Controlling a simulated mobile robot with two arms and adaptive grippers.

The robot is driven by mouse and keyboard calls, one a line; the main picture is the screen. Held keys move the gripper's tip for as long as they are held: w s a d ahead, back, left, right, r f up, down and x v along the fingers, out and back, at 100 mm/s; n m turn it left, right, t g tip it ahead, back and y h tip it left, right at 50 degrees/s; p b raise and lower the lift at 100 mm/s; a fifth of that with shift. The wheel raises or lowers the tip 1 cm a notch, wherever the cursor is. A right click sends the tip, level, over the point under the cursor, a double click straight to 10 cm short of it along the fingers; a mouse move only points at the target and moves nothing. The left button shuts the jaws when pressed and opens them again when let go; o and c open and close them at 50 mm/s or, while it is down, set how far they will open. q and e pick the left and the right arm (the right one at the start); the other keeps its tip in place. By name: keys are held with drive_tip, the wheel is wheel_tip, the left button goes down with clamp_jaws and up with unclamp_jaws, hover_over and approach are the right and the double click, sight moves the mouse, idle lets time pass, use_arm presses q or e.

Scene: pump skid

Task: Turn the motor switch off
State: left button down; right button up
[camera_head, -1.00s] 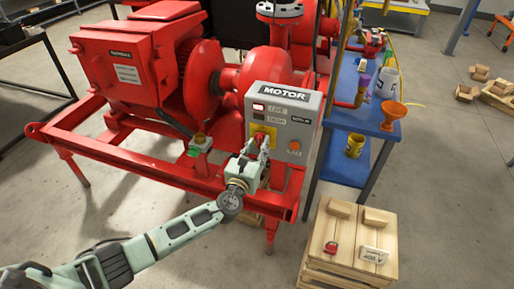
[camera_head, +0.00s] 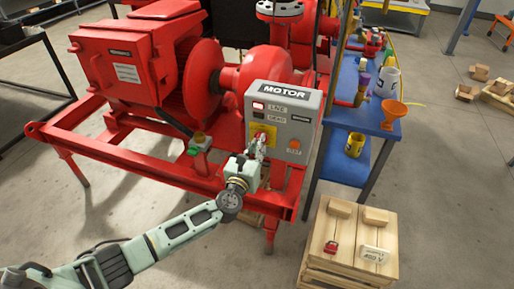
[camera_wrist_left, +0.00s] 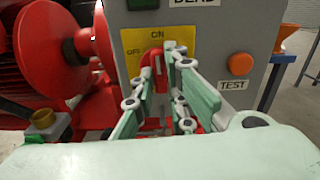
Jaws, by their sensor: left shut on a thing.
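The grey motor control box (camera_head: 300,130), labelled MOTOR, stands at the front of the red pump skid. Its red rotary switch (camera_wrist_left: 151,62) sits on a yellow plate (camera_wrist_left: 130,39) marked ON at the top and OFF at the left. My left gripper (camera_head: 260,148) is at the switch, its fingers shut on the red handle, which they partly hide. In the wrist view the visible part of the handle points up, near the ON mark. The upper red lamp (camera_head: 259,106) looks lit; the lower one (camera_head: 258,115) looks dark. My right gripper is not in view.
An orange TEST button (camera_wrist_left: 240,64) is right of the switch. A blue bench (camera_head: 350,170) with an orange funnel (camera_head: 394,112) and a yellow cup (camera_head: 355,145) stands right of the box. A wooden crate (camera_head: 345,275) holds a red padlock and a tag.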

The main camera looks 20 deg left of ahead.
use_arm(q)
drive_tip(key=n+b, duration=0.7)
drive_tip(key=n, duration=1)
drive_tip(key=shift+d, duration=0.15)
idle(0.6)
drive_tip(key=c, duration=1.8)
unclamp_jaws()
drive_tip(key=shift+r, duration=0.1)
drive_tip(key=shift+o, duration=0.2)
drive_tip(key=s, duration=1.2)
drive_tip(key=shift+a, duration=0.2)
